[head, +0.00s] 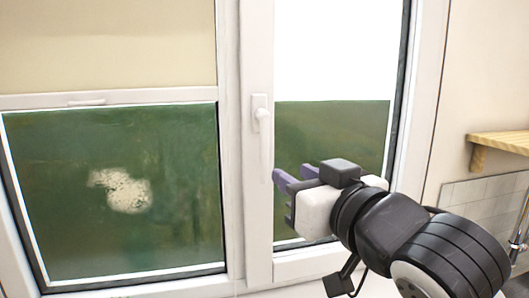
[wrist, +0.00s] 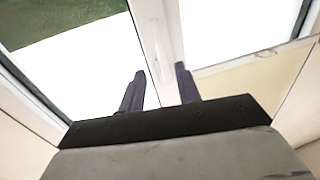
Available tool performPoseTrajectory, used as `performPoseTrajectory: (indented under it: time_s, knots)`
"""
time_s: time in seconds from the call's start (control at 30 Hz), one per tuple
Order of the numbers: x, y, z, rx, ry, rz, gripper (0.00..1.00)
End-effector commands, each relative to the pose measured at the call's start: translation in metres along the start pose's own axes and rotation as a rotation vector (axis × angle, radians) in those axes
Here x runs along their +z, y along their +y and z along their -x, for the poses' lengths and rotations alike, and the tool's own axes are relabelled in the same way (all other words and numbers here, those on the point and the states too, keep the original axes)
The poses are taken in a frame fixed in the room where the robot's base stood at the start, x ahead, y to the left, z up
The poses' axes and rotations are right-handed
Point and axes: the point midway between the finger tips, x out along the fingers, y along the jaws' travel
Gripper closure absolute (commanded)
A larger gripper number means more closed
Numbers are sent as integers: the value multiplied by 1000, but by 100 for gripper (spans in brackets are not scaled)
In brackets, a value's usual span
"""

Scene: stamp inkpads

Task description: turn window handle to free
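The white window handle (head: 264,135) is on the middle upright of the white window frame in the head view. Its lever hangs straight down from its base plate. My gripper (head: 281,186) is just right of and below the lever's lower end, with its purple fingers pointing left toward the frame. In the wrist view, the two fingers (wrist: 159,72) stand apart with nothing held between them. I cannot make out the handle in the wrist view, where a white frame post shows beyond the fingers. Whether a finger touches the lever cannot be told.
The left window pane (head: 60,190) has a pale blind (head: 100,45) above it and a small frame-mounted catch (head: 86,102). The right pane (head: 330,60) is behind my gripper. A wooden shelf (head: 505,141) sticks out from the wall at right.

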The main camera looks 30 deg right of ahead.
Motion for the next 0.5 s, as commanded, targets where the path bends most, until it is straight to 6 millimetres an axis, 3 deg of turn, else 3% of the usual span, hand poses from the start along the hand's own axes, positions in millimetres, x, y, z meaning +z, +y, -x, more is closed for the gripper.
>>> performPoseTrajectory:
  time_s: [0.3,0.5]
  knots:
    - [-4,0,-69,-3,-1,0,67]
    - [-3,0,-100,-1,0,1,67]
